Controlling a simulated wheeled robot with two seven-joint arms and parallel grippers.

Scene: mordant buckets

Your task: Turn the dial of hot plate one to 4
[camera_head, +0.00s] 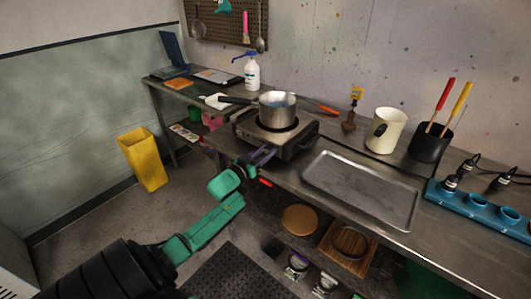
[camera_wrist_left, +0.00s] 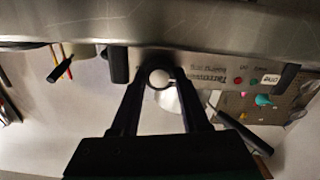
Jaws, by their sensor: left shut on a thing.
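Hot plate one (camera_head: 303,145) stands on the steel bench, with a steel pot (camera_head: 277,108) on its top. My left gripper (camera_head: 263,156) reaches its front from below. In the left wrist view, which is upside down, the fingers (camera_wrist_left: 160,80) are closed around the pale round dial (camera_wrist_left: 160,77) on the front panel (camera_wrist_left: 225,78). A red and a green spot and a small white tag show beside it on the panel. The fingers hide the dial's sides, and I cannot read its setting. My right gripper is out of view.
A metal tray (camera_head: 408,220) lies right of the hot plate. A cream jug (camera_head: 385,130), a black pot of tools (camera_head: 429,144) and a blue rack (camera_head: 475,205) stand farther right. A white bottle (camera_head: 252,73) stands behind. A yellow bin (camera_head: 143,160) is on the floor at left.

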